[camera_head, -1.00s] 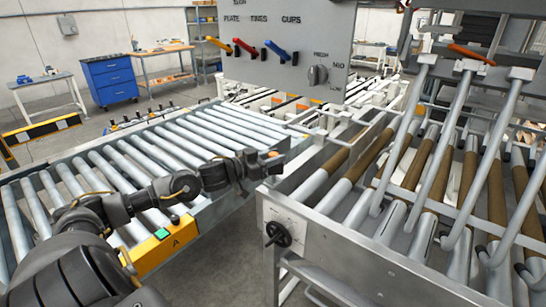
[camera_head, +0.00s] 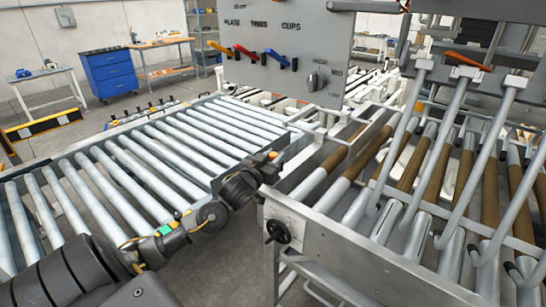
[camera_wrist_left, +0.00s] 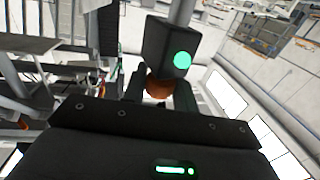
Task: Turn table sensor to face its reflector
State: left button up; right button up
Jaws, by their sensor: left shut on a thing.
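The table sensor, a black box with a lit green round lamp (camera_wrist_left: 172,50), fills the upper middle of the left wrist view, on a grey post. An orange-brown round part (camera_wrist_left: 158,88) sits just under it, between the fingers of my left gripper (camera_wrist_left: 158,95), which is shut on it. In the head view my left gripper (camera_head: 265,163) is at the corner between the roller conveyor and the grey machine frame, with a bit of orange at its tip. The sensor's box is hard to make out there. I cannot make out a reflector. My right gripper is not in view.
The roller conveyor (camera_head: 150,150) lies at left. The machine frame (camera_head: 330,250) with a black handwheel (camera_head: 278,232) stands close to the right of the gripper. A grey panel (camera_head: 300,60) with coloured levers hangs above. Bent metal tines (camera_head: 470,150) rise at right.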

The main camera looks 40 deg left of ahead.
pick_arm(q)
jog(key=o, duration=0.9)
jog(key=shift+o, duration=0.2)
jog(key=shift+s+f, duration=0.15)
jog(key=shift+s, duration=0.4)
jog(key=s+d+b, duration=0.1)
jog(key=s+b, duration=0.2)
jog(key=s, duration=0.6)
jog(key=shift+s+d, duration=0.3)
jog(key=shift+d, duration=0.1)
